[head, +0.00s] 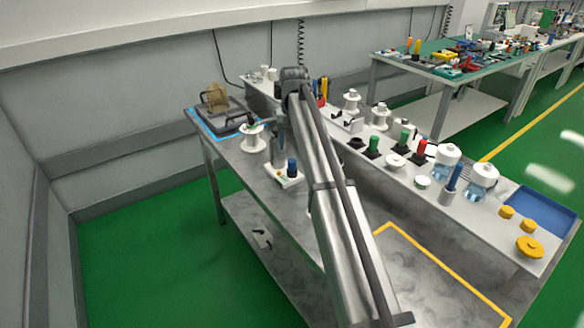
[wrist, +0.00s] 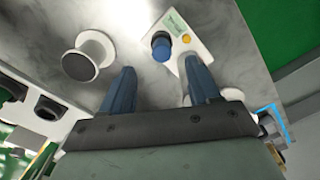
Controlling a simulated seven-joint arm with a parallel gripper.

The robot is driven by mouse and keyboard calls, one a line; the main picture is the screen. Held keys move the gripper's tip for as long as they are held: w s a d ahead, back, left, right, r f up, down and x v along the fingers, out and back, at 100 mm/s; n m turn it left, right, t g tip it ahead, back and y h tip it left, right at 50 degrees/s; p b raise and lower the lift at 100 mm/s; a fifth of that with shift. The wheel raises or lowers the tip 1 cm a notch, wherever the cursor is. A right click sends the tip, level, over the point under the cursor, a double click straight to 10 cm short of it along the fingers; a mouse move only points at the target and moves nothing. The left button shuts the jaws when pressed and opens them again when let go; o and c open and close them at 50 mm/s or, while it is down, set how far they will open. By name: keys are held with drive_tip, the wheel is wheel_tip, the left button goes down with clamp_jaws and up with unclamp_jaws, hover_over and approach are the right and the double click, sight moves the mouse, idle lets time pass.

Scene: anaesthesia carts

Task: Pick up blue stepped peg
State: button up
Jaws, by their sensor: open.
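The blue stepped peg (head: 292,168) stands upright on a small white plate (head: 289,180) on the near grey bench. In the wrist view the peg (wrist: 161,46) is seen from above on its white plate (wrist: 185,28), with a yellow round spot beside it. My gripper (wrist: 158,68) is open and empty. In the wrist view the peg appears just beyond the gap between the blue fingertips, not touching them. In the head view my arm hides most of the gripper, which hangs just left of the peg.
A white spool (head: 253,137) stands close by on the left; another spool (wrist: 90,56) shows in the wrist view. A dark tray (head: 220,118) lies at the bench's far end. Several spools, pegs and jars line the right-hand shelf. The bench's yellow-outlined area (head: 430,280) looks clear.

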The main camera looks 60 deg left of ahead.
sight(292, 160)
drive_tip(key=f, duration=0.8)
drive_tip(key=shift+a, duration=0.25)
drive_tip(key=c, duration=1.1)
drive_tip(key=shift+r, duration=0.15)
